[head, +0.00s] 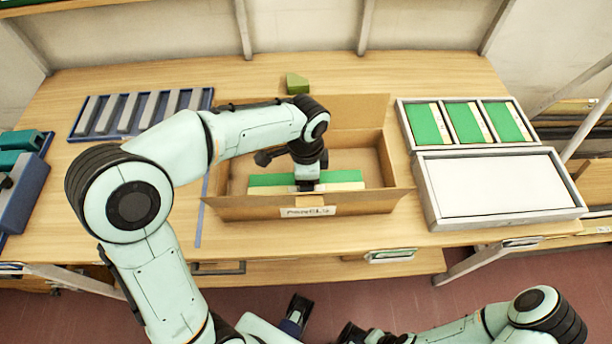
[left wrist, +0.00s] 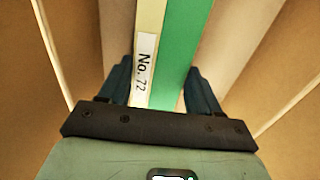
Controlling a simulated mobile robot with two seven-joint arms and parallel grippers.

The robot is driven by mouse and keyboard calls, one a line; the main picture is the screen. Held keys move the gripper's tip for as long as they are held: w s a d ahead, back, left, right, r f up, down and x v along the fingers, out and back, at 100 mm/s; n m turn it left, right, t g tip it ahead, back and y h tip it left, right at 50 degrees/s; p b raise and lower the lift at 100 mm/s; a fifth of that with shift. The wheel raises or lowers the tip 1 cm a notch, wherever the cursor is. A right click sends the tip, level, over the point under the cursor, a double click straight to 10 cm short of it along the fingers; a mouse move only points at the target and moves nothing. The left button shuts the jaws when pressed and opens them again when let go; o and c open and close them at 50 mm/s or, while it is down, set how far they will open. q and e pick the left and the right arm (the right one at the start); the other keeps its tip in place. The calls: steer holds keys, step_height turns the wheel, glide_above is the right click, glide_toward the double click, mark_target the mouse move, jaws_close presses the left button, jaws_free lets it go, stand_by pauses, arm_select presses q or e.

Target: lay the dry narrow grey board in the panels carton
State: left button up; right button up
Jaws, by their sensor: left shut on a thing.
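My left gripper (head: 307,183) is down inside the open panels carton (head: 295,207), shut on a long board (head: 345,177). The board has a green face and a cream strip, not grey. In the left wrist view the board (left wrist: 183,50) runs between the fingers of the gripper (left wrist: 160,88), and its label reads "No. 72". It lies lengthwise within the carton; I cannot tell whether it touches the bottom. Several narrow grey boards (head: 127,110) lie in a blue rack (head: 70,136) at the left. The end of my right arm is low in the head view, its jaws unclear.
A white-framed tray (head: 404,121) at the right holds three green boards with cream strips. A framed white panel (head: 490,187) lies in front of it. A small green block (head: 297,84) sits behind the carton. Blue-teal items (head: 20,165) stand at the left edge.

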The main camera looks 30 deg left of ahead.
arm_select(q)
steer(key=o, duration=1.3)
step_height(320, 180, up, 13)
steer(key=shift+r+p, duration=0.2)
steer(key=shift+p, duration=1)
